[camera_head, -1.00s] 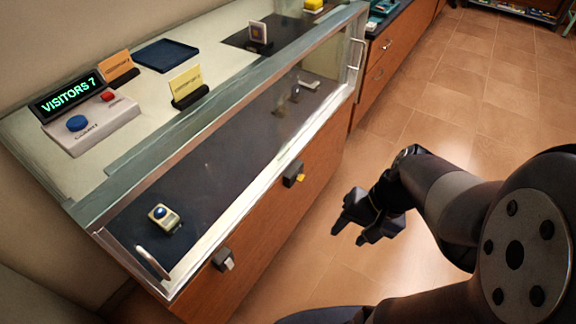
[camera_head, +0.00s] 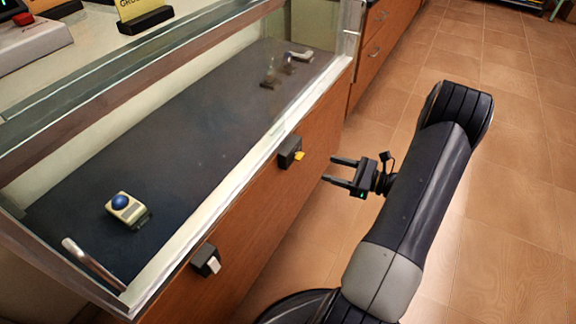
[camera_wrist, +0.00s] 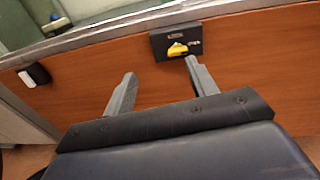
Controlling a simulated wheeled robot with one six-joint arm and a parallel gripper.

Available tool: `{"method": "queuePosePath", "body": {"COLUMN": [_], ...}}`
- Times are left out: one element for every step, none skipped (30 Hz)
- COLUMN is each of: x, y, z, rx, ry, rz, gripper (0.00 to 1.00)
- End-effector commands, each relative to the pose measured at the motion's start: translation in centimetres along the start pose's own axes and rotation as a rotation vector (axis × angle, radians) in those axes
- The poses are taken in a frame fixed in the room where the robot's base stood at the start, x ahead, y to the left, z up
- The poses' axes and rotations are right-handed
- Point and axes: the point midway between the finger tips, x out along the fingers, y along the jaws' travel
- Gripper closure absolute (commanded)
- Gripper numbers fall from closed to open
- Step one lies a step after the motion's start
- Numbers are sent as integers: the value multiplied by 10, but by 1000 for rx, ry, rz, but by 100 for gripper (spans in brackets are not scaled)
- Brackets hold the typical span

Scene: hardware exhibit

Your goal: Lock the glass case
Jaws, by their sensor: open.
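The glass case (camera_head: 190,140) stands at the left in the head view, with a wooden front below its glass. A black lock box with a yellow turn knob (camera_head: 299,155) sits on the wooden front, just under the glass edge. In the wrist view the yellow knob (camera_wrist: 177,49) lies nearly level on its black plate (camera_wrist: 160,42), with small markings I cannot read. My gripper (camera_head: 337,170) is open and empty, its fingers pointing at the yellow knob from a short distance. In the wrist view my fingers (camera_wrist: 160,72) spread below and to either side of the lock box, apart from it.
A second black box with a white switch (camera_head: 212,264) is on the wooden front, nearer me. A metal handle (camera_head: 92,262) is at the case's near end. A beige device with a blue dome (camera_head: 127,208) lies inside the case. Tiled floor (camera_head: 500,190) at right is clear.

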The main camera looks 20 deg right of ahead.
Motion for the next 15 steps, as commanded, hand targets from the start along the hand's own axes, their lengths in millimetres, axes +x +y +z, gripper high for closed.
{"method": "queuePosePath", "body": {"x": [-7, -10, -13, -14, -15, -15, -14, -12, -8, -5, 0, 6, 12, 18, 26], "y": [-6, -9, -13, -14, -16, -17, -18, -18, -18, -19, -19, -19, -19, -20, -20], "z": [-17, -20, -24, -26, -28, -28, -28, -28, -28, -27, -27, -27, -26, -26, -26], "rx": [28, 41, 54, 62, 66, 70, 72, 73, 73, 72, 72, 71, 71, 71, 71], "ry": [-22, -33, -45, -51, -56, -61, -62, -63, -63, -63, -63, -63, -63, -63, -62], "rz": [-36, -53, -71, -81, -89, -94, -96, -96, -96, -95, -93, -92, -91, -91, -90], "gripper": [45, 45, 45, 45, 45, 45, 45, 45, 45, 45, 45, 45, 45, 45, 45]}}
